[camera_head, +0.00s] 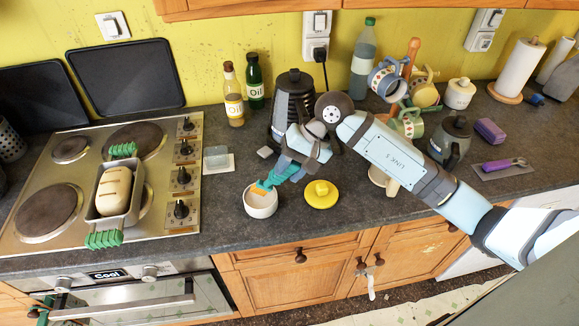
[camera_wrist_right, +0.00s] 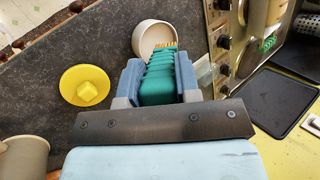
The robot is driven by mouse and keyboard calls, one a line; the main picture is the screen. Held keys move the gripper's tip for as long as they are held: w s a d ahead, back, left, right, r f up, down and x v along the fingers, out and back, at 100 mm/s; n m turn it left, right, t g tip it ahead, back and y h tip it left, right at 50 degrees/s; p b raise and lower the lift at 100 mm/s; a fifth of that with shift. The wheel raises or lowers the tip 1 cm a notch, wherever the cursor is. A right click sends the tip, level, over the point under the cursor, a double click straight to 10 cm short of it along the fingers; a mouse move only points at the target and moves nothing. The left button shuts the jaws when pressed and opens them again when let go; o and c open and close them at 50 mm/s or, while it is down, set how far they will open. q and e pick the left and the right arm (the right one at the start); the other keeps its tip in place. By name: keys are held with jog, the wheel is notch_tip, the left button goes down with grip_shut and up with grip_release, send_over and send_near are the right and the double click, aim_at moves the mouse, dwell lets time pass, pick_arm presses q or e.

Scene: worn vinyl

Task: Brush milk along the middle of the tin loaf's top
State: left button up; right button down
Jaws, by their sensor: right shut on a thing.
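The tin loaf (camera_head: 114,188) is pale brown and sits in a grey loaf tin (camera_head: 135,196) with green grips at both ends, on the hob at the left. My right gripper (camera_head: 289,168) is shut on a teal brush (camera_head: 272,180), which also shows between the fingers in the wrist view (camera_wrist_right: 157,85). Its orange bristles point down at a small white bowl (camera_head: 262,207), seen too in the wrist view (camera_wrist_right: 146,30). The bristles are at the bowl's mouth; I cannot tell whether they touch milk. My left gripper is not in view.
A yellow lid (camera_head: 321,195) lies right of the bowl. A dark kettle-like pot (camera_head: 293,95) and oil bottles (camera_head: 234,95) stand behind. Mugs (camera_head: 387,78) crowd the right.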

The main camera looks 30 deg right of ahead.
jog(key=shift+f+b, duration=0.5)
jog(key=shift+b, duration=0.2)
dwell(0.7)
jog(key=shift+f+b, duration=0.1)
jog(key=shift+b, duration=0.55)
dwell(2.0)
dwell(0.5)
jog(key=shift+r+p, duration=0.4)
jog(key=shift+r, duration=3.15)
jog(key=shift+a, duration=0.1)
